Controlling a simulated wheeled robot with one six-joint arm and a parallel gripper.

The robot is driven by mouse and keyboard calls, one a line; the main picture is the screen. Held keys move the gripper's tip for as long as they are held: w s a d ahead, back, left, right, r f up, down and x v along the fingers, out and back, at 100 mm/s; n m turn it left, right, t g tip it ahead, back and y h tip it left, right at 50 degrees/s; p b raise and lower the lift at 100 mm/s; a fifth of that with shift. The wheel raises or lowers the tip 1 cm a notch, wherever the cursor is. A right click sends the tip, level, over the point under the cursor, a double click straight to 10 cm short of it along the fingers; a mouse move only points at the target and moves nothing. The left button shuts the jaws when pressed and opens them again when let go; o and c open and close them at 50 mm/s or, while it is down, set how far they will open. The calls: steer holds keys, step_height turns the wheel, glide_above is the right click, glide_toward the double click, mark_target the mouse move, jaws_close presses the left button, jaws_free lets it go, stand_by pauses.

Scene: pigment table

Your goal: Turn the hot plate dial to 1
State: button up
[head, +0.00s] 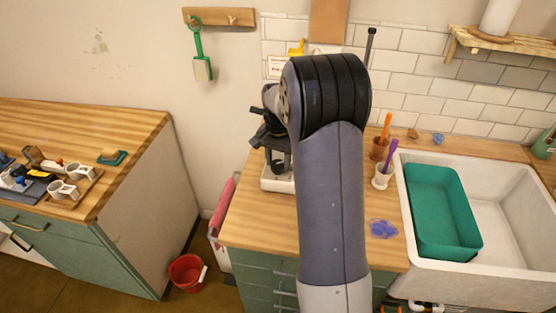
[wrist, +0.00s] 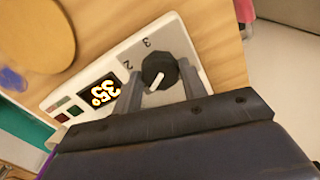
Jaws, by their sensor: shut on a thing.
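The hot plate (wrist: 182,42) shows in the wrist view as a white panel with a lit display (wrist: 101,93) that appears to read 35°. Its black dial (wrist: 158,66) sits between the two fingers of my gripper (wrist: 161,84), which is shut on it. The dial's white pointer faces the lower left of the picture, toward the gripper. The numerals 3 and 2 show beside the dial; any other numeral is hidden. In the head view the white base of the hot plate (head: 272,184) is partly hidden by my arm.
A white cup with a purple tool (head: 382,178) and a blue patch (head: 383,229) are right of my arm. A sink (head: 518,215) holds a green tub (head: 440,208). A round tan disc (wrist: 38,32) lies near the panel. A red bucket (head: 187,274) stands on the floor.

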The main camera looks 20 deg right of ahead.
mark_target(278, 163)
stand_by(0.3)
steer(key=o, duration=1)
step_height(278, 163, up, 11)
steer(key=shift+f+b, duration=0.1)
steer(key=shift+b, duration=0.45)
step_height(278, 163, down, 11)
steer(key=shift+r+p, duration=0.1)
steer(key=shift+p, duration=0.5)
